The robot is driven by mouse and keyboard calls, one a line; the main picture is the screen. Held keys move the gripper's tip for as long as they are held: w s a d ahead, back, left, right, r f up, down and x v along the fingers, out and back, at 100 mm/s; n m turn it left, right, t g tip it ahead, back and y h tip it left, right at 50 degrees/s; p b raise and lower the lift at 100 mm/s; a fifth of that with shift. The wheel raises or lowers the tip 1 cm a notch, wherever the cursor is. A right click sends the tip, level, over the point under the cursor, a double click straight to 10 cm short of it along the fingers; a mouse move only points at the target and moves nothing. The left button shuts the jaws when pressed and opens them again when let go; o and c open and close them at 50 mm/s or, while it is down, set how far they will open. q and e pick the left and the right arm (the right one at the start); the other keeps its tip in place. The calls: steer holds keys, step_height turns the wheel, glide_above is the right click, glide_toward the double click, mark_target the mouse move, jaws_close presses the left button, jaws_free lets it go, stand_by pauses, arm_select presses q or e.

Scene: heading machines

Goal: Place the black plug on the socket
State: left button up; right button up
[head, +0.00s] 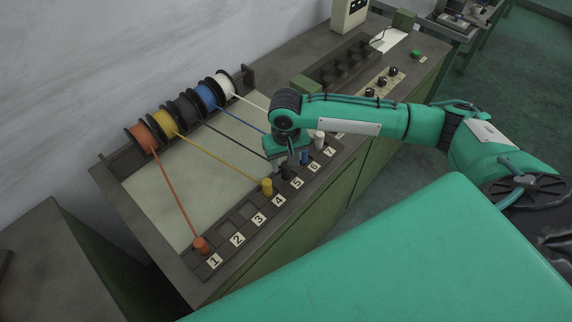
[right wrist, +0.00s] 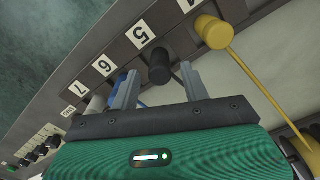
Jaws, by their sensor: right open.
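The black plug (head: 287,173) stands in the row of numbered positions beside label 5. In the right wrist view the black plug (right wrist: 158,68) shows just beyond and between my two fingertips, and I cannot tell contact. A dark cable runs from it to the black spool (head: 187,108). My right gripper (head: 291,158) is over this part of the row, pointing down. Its fingers are apart in the right wrist view (right wrist: 159,82). The socket strip (head: 227,254) carries labels 1 to 7; the positions at 2 and 3 look empty. My left gripper is out of view.
An orange plug (head: 201,245) is at 1 and a yellow plug (head: 267,187) at 4. A blue plug (head: 304,158) and a white plug (head: 318,139) stand close to my gripper. Their cables cross the pale panel (head: 185,196). Knobs (head: 381,82) lie further right.

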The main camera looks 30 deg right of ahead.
step_height(320, 180, up, 10)
steer(key=b, duration=0.1)
steer(key=shift+s, duration=0.1)
stand_by(0.6)
